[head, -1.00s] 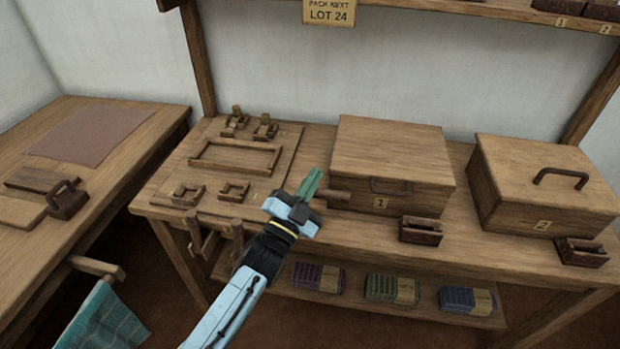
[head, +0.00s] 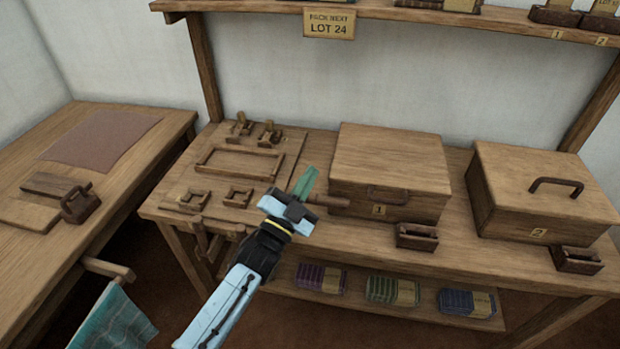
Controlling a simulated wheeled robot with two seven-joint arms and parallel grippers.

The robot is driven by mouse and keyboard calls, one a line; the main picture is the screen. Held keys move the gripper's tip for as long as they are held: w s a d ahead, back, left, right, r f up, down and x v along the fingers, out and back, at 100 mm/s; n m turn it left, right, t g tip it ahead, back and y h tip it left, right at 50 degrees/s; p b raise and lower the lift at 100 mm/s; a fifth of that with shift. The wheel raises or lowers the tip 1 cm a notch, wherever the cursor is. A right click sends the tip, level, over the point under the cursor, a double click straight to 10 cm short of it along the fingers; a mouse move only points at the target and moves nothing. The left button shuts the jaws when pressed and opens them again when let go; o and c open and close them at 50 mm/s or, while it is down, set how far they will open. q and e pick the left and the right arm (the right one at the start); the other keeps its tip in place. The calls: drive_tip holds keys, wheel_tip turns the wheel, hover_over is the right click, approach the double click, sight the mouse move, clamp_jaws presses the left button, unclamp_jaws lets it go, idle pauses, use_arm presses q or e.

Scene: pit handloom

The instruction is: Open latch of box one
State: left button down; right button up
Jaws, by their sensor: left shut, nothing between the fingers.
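Box one (head: 389,165) is a closed wooden box on the middle of the bench, with a dark handle (head: 387,193) and a yellow tag marked 1 on its front. A short wooden peg (head: 329,201), perhaps its latch, sticks out at the lower left of the box. My left gripper (head: 304,183) is shut and empty, its green fingers pointing up just left of the box and close to the peg. I cannot tell whether they touch it. My right gripper is not in view.
Box two (head: 540,185) stands to the right, its handle on the lid. Small wooden holders (head: 416,236) sit before both boxes. A board with frames and blocks (head: 240,162) lies to the left. Cloth bundles (head: 393,290) lie on the lower shelf. A sign (head: 329,23) hangs above.

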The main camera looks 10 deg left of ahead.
use_arm(q)
drive_tip(key=s+f, duration=0.4)
drive_tip(key=s, duration=0.4)
drive_tip(key=shift+s+d+f, duration=0.35)
drive_tip(key=shift+d+f, duration=0.05)
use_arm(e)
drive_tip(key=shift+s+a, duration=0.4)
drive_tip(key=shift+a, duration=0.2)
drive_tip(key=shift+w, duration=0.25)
